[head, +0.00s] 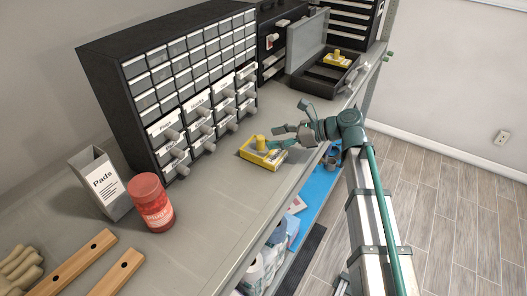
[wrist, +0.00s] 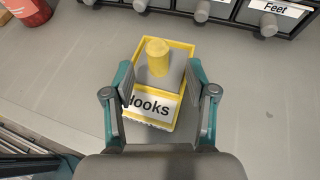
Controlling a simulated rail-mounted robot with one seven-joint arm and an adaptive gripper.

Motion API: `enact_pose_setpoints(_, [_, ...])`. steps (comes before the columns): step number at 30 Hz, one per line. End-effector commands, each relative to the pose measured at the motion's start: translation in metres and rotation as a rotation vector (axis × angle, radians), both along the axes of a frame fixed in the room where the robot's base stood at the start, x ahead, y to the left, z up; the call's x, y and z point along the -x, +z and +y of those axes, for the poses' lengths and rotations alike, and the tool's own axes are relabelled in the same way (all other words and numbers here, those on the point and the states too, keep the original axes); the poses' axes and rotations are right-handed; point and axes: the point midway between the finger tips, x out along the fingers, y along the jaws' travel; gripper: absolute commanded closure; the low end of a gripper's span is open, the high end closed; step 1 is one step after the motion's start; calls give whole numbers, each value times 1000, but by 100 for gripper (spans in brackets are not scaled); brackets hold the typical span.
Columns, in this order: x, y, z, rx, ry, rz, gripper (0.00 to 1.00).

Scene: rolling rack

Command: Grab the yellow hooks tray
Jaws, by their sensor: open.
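The yellow hooks tray (head: 263,154) sits on the grey bench top, near its front edge. It has a yellow rim, a white label and a yellow knob on a grey inside. In the wrist view the tray (wrist: 185,50) reads "Hooks", with the first letter partly covered by a finger. My gripper (wrist: 161,88) is open, with one finger on each side of the tray's labelled end. I cannot tell whether the fingers touch it. In the head view my gripper (head: 284,137) is at the tray's right side.
A black drawer cabinet (head: 120,62) stands behind the tray. An open black case (head: 322,75) holds another yellow tray (head: 337,60) farther back. A red jar (head: 151,203), a grey Pads box (head: 100,184) and wooden bars (head: 75,262) are at the left. Bench between is clear.

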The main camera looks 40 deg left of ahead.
Motion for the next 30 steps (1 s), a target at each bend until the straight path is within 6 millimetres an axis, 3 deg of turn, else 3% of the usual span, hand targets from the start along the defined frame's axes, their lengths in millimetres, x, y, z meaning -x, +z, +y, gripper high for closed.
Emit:
enact_pose_setpoints(15, [22,-14,45,1,1,0,43])
enact_pose_setpoints(23, [22,-17,47,1,0,-1,43])
enact_pose_setpoints(30, [22,-16,46,1,0,-1,83])
